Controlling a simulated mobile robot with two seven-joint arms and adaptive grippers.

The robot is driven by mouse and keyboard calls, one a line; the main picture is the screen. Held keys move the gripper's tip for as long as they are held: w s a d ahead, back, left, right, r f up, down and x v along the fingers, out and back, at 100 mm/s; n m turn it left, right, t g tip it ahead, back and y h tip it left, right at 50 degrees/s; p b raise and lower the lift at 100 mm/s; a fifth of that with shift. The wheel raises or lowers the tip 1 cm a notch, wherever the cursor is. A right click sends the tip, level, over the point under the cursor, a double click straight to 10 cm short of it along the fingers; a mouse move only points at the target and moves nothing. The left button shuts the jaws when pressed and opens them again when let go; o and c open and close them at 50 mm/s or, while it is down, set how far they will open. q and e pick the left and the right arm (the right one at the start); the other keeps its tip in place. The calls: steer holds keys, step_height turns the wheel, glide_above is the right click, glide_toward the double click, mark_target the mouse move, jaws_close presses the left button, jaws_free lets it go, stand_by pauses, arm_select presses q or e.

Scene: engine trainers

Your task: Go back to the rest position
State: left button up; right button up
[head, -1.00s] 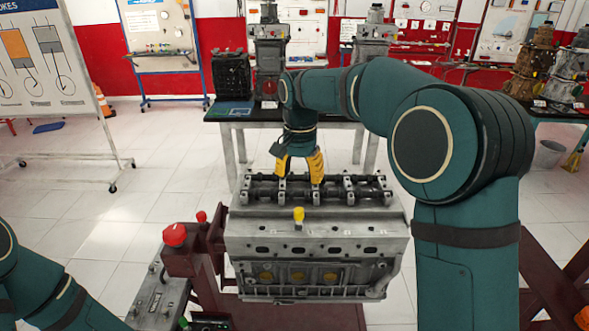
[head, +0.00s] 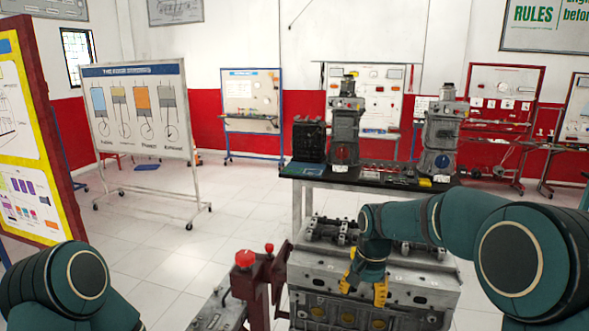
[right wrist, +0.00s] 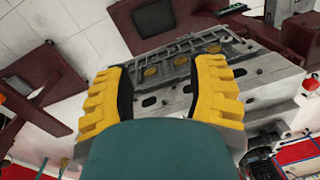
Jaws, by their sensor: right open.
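My right gripper (head: 363,288) is in front of the near side of a grey engine block (head: 425,298), with its yellow fingers pointing down. In the right wrist view its two yellow fingers (right wrist: 166,95) are spread apart with nothing between them, and the engine block (right wrist: 265,75) lies beyond them. I cannot tell whether the fingers touch the block. My left arm shows at the lower left of the head view, but its gripper is out of the picture.
The engine sits on a dark red stand (head: 243,285) with a red knob (head: 245,259). A black-topped table (head: 345,182) with engine parts stands behind. A whiteboard (head: 141,120) stands at left, and a yellow-edged board (head: 22,145) is nearer. Open tiled floor (head: 160,240) lies between.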

steer(key=s+a+f+n+y+b, duration=0.1)
steer(key=s+f, duration=0.1)
steer(key=f, duration=0.7)
steer(key=s+a+f+n+b, duration=0.1)
steer(key=s+f+b, duration=0.15)
steer(key=f, duration=0.65)
arm_select(q)
step_height(320, 180, down, 9)
steer(key=b, duration=0.4)
steer(key=shift+d+f, duration=0.2)
arm_select(e)
steer(key=s+a+f+n+t+y, duration=0.1)
steer(key=s+a+f+y, duration=0.1)
steer(key=s+f, duration=1.5)
steer(key=shift+s+a+n+t, duration=0.35)
steer(key=shift+a+n+t, duration=0.05)
steer(key=shift+a, duration=0.25)
arm_select(q)
steer(key=shift+w, duration=0.1)
arm_select(e)
steer(key=shift+f, duration=0.1)
